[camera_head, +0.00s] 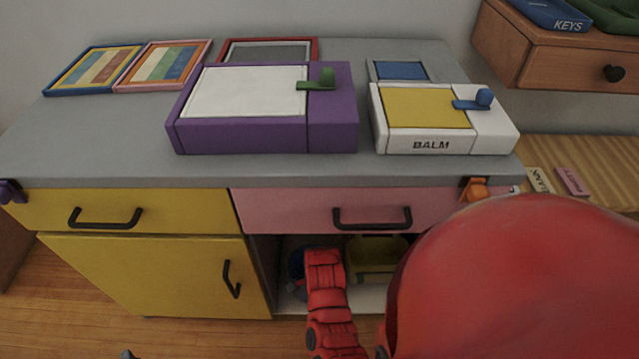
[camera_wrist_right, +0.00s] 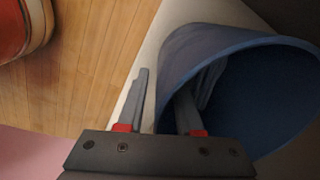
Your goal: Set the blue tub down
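The blue tub (camera_wrist_right: 255,95) fills the right of the right wrist view, its round mouth facing the camera. In the head view only a sliver of it (camera_head: 296,263) shows in the open compartment, beside my red right arm. My right gripper (camera_wrist_right: 165,90) has its fingers apart at the tub's near wall: one finger outside, with a gap to the wall, the other at the inner side of the rim.
The compartment's pale shelf (camera_head: 372,298) also holds a yellow-green bin (camera_head: 374,255). A pink drawer (camera_head: 300,208) is above it and a shut yellow door (camera_head: 150,270) to its left. Purple (camera_head: 335,110) and white BALM (camera_head: 440,140) boxes stand on the grey top.

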